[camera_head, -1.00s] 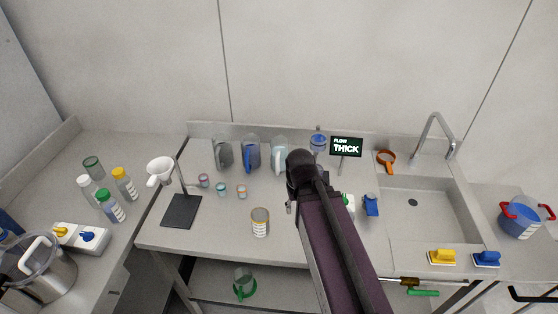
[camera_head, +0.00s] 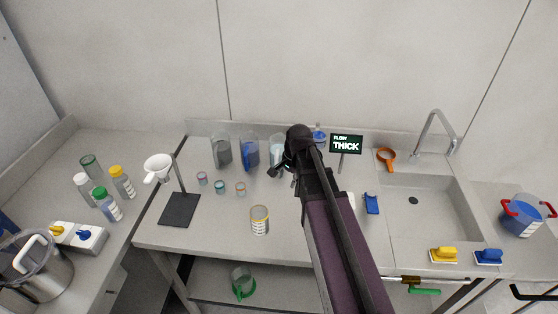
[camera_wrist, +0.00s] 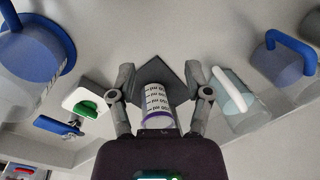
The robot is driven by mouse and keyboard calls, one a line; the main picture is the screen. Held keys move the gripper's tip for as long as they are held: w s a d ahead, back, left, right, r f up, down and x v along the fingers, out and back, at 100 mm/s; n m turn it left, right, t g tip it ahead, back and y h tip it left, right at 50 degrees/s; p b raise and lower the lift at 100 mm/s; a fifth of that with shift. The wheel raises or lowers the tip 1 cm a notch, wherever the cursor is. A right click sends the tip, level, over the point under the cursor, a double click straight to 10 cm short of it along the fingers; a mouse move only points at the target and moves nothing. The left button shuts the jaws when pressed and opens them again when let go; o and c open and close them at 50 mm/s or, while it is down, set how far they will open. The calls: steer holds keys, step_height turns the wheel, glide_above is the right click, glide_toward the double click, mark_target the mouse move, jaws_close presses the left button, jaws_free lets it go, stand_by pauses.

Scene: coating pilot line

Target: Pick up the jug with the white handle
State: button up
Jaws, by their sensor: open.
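The jug with the white handle (camera_head: 275,146) stands at the back of the middle bench, right of a blue jug (camera_head: 249,153). It is clear and holds something pale; my arm partly hides it in the head view. In the wrist view the white-handled jug (camera_wrist: 243,108) is right of the fingers, apart from them, its white handle towards the middle. My gripper (camera_head: 281,167) is open, in front of this jug in the head view. In the wrist view a clear graduated vessel with a purple band (camera_wrist: 158,104) shows between the open fingers (camera_wrist: 160,84); contact cannot be told.
A grey jug (camera_head: 221,152) stands left of the blue one. A display reading THICK (camera_head: 346,145) and the sink (camera_head: 428,208) are to the right. The bench around the tin is clear.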

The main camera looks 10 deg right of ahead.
mark_target(277, 163)
steer(key=w+d+f+m+t+y+b, duration=0.1)
steer(key=w+d+m+y+b, duration=0.1)
steer(key=w+m, duration=1.1)
steer(key=shift+w+d, duration=0.3)
steer(key=shift+w, duration=0.85)
steer(key=shift+b+x, duration=1)
steer(key=shift+x, duration=0.2)
steer(key=shift+b+x, duration=2.4)
steer(key=shift+x, duration=0.2)
steer(key=shift+r, duration=0.1)
jaws_close()
